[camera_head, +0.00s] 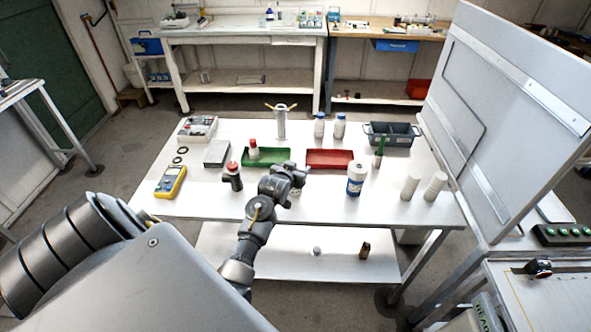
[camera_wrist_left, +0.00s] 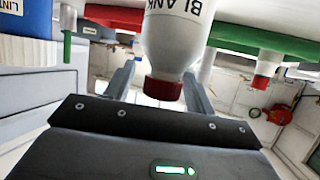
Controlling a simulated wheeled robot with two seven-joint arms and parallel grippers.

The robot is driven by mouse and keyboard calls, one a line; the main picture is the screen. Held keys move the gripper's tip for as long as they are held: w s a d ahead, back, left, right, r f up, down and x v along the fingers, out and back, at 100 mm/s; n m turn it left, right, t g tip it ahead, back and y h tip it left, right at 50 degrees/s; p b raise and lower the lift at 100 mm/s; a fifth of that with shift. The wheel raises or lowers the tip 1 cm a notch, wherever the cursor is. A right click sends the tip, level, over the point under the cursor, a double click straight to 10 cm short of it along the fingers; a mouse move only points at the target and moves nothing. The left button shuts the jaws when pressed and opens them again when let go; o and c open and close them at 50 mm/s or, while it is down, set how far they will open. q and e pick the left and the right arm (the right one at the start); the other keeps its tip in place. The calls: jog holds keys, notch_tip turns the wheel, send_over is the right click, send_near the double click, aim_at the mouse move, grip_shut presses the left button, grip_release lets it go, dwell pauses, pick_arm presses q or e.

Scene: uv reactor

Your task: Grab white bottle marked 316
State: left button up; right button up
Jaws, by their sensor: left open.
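My left gripper (camera_head: 297,180) is over the front middle of the white table (camera_head: 225,205). In the left wrist view my gripper (camera_wrist_left: 160,76) is open, and a white bottle (camera_wrist_left: 176,38) with a red cap stands between its fingers, inverted in the picture. Its visible lettering reads "BLANK". In the head view this bottle is mostly hidden behind my gripper. I cannot read 316 on any bottle. Two white bottles with blue caps, a left one (camera_head: 319,126) and a right one (camera_head: 340,127), stand at the back of the table. My right gripper is out of view.
A blue-labelled white bottle (camera_head: 355,180) stands right of my gripper, and a dark red-topped bottle (camera_head: 232,177) left. A green tray (camera_head: 277,156) and a red tray (camera_head: 330,158) lie behind.

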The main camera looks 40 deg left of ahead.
pick_arm(q)
grip_shut()
jog(key=shift+r, duration=0.1)
dwell(0.4)
